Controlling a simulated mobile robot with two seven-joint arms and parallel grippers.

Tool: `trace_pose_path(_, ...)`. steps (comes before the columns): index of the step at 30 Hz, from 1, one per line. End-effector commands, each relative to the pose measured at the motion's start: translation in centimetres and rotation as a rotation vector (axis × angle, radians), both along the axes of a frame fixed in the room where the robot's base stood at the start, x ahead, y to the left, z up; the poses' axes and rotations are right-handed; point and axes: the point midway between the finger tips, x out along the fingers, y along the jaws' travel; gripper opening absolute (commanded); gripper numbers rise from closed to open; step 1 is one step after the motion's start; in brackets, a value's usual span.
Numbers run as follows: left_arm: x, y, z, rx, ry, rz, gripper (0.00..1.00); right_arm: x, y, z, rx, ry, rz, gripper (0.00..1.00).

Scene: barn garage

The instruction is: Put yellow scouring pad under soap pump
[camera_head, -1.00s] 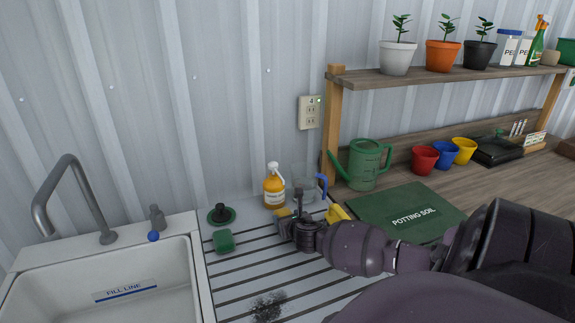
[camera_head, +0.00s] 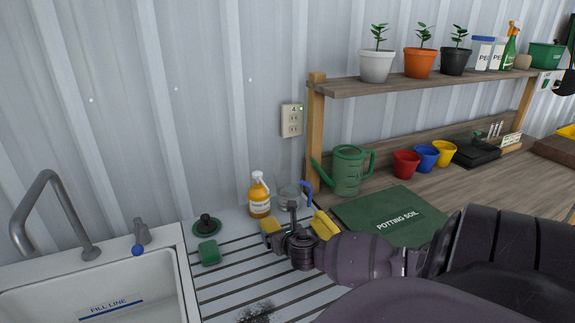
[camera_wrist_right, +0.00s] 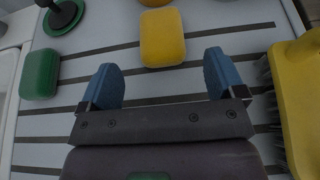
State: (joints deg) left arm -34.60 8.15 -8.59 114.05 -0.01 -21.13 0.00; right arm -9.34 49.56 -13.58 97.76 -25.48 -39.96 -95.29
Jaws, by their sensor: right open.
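The yellow scouring pad (camera_wrist_right: 162,37) lies flat on the slatted drainboard, straight ahead of my right gripper (camera_wrist_right: 160,68) in the wrist view. The blue fingers are open on either side of an empty gap, short of the pad. In the head view the pad (camera_head: 268,226) is partly hidden by the gripper (camera_head: 283,229). The soap pump (camera_head: 259,198), an amber bottle with a white pump head, stands upright behind the pad against the wall. Only its base (camera_wrist_right: 155,3) shows at the top of the wrist view. My left gripper is not in view.
A green pad (camera_head: 209,252) and a green-based black plunger (camera_head: 206,225) lie left of the pad. A yellow brush (camera_wrist_right: 297,95) is close to the right finger. A clear jug (camera_head: 290,195) stands right of the bottle. The sink (camera_head: 90,297) is at left.

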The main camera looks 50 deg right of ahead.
Motion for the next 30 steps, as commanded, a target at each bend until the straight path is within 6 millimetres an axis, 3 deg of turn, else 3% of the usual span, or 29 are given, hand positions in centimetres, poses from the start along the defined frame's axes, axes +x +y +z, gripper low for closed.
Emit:
trace_pose_path(6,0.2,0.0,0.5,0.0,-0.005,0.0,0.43,-3.1,1.6,1.5,0.0,0.0,0.001,0.89)
trace_pose_path(12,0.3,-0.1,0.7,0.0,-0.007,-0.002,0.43,-4.6,2.5,2.2,0.0,-0.001,0.0,0.89)
trace_pose_path(30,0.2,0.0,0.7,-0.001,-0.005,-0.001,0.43,-5.0,2.7,2.4,0.0,-0.001,0.0,0.89)
